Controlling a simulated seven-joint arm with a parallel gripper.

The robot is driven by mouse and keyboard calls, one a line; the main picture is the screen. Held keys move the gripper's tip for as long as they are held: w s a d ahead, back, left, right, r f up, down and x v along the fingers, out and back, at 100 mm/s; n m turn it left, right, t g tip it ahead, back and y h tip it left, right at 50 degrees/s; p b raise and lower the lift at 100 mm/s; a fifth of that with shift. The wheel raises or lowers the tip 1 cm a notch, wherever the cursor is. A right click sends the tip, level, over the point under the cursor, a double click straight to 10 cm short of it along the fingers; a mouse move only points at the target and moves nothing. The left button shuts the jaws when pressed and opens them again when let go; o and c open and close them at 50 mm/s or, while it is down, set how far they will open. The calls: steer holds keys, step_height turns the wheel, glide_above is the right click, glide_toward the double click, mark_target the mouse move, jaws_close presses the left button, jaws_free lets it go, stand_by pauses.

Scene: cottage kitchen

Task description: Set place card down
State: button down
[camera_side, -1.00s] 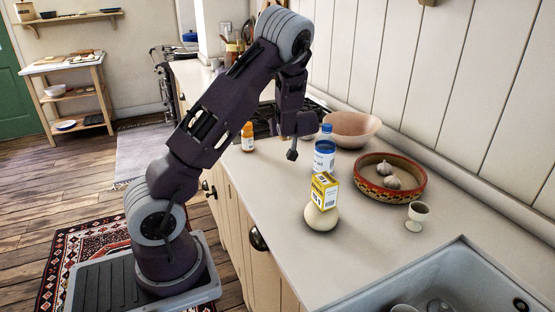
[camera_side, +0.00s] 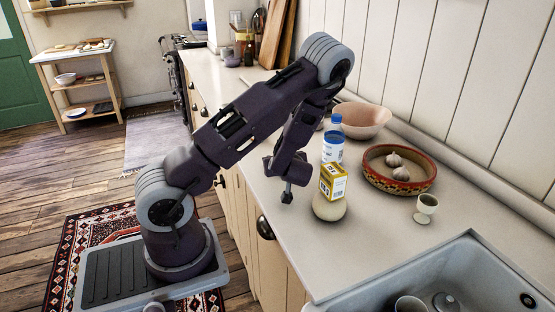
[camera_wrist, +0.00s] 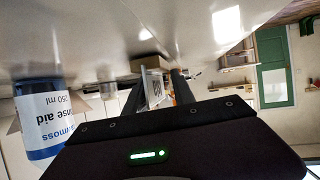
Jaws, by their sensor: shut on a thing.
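My gripper (camera_side: 287,196) is low over the counter (camera_side: 300,250), left of the yellow-and-white box, in the side view. In the wrist view, which is upside down, my gripper (camera_wrist: 158,92) is shut on the place card (camera_wrist: 155,86), a pale card with dark marks and a wooden block-like base (camera_wrist: 150,63). The base is close to the counter surface; I cannot tell whether it touches. The card cannot be made out in the side view.
A yellow-and-white box (camera_side: 333,182) sits on or against a round cream object (camera_side: 329,208). Behind are a rinse aid bottle (camera_side: 332,147), a pink bowl (camera_side: 363,120) and a red dish (camera_side: 400,184) with garlic. An egg cup (camera_side: 425,208) and the sink (camera_side: 440,275) are at right.

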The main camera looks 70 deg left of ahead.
steer(key=shift+f, duration=0.15)
steer(key=c, duration=1)
jaws_free()
steer(key=shift+c, duration=0.2)
steer(key=v, duration=0.3)
steer(key=shift+d+r, duration=0.1)
steer(key=shift+r, duration=0.25)
step_height(320, 180, up, 7)
steer(key=shift+f, duration=0.2)
